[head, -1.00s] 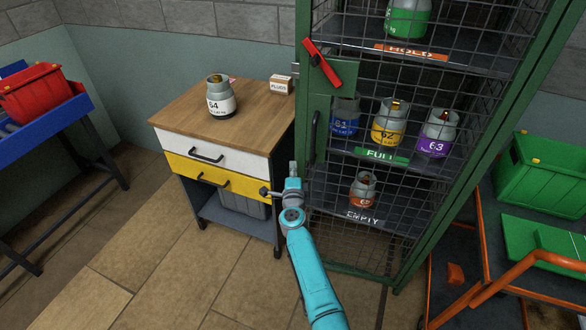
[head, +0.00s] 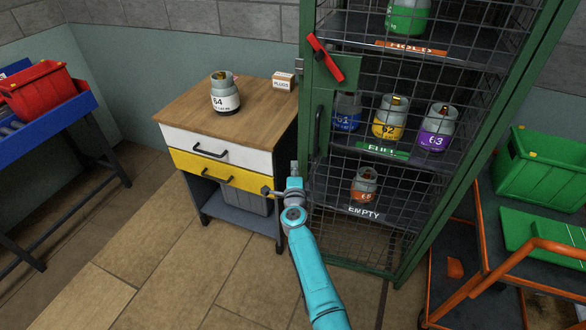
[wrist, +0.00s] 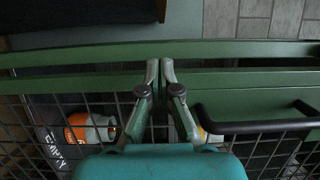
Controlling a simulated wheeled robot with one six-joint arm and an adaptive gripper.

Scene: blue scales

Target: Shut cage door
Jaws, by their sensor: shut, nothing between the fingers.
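The green-framed mesh cage door (head: 336,95) stands across the cage front in the head view. I cannot tell whether its edge is fully flush with the cage frame. A red latch lever (head: 325,58) sits slanted near its upper left. A dark bar handle (head: 317,130) is on its left side, and it also shows in the wrist view (wrist: 255,126). My gripper (head: 294,166) is shut and empty, left of the door's lower left edge. In the wrist view its fingertips (wrist: 160,64) lie over the green frame bars; contact is unclear.
Numbered cylinders stand on the cage shelves behind the mesh. A wooden-topped drawer cabinet (head: 190,110) with cylinder 64 (head: 225,95) stands close left of the cage. An orange trolley (head: 480,275) with green bins (head: 545,175) is at right. Floor is clear in front of the cabinet.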

